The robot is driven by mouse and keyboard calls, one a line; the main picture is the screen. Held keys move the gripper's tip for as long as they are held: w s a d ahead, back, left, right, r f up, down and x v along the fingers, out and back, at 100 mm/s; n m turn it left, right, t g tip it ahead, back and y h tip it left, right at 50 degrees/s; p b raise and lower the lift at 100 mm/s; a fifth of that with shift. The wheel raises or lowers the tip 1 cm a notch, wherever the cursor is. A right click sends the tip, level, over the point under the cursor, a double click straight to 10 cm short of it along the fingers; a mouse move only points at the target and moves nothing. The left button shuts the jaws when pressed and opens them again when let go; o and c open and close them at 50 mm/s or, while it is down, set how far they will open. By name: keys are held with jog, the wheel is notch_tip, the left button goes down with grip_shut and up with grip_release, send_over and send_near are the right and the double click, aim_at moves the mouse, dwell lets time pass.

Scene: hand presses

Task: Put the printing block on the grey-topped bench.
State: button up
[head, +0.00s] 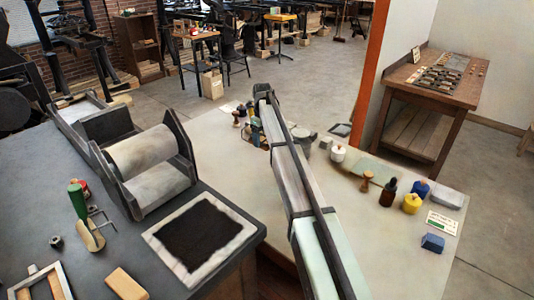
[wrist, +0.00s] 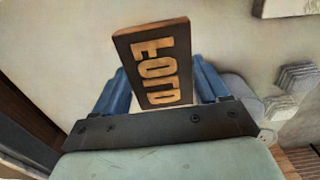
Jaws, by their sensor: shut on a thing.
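The printing block (wrist: 152,62), dark with raised tan letters on its face, is held between the blue fingers of my gripper (wrist: 160,84) in the wrist view. Pale surface shows behind it. In the head view my arm reaches out over the pale-topped bench, and I cannot clearly make out the block or the fingers there. The dark grey-topped bench (head: 112,250) stands at the left, with a gap between its edge and the pale bench (head: 400,245).
Bottles, including a yellow one (head: 411,204), and a blue block (head: 432,242) stand on the pale bench.

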aim_at(263, 156)
jog(key=shift+f, duration=3.1)
jog(key=shift+f, duration=0.1)
jog(key=o, duration=1.1)
notch_tip(263, 156, up, 12)
jog(key=shift+r, duration=0.1)
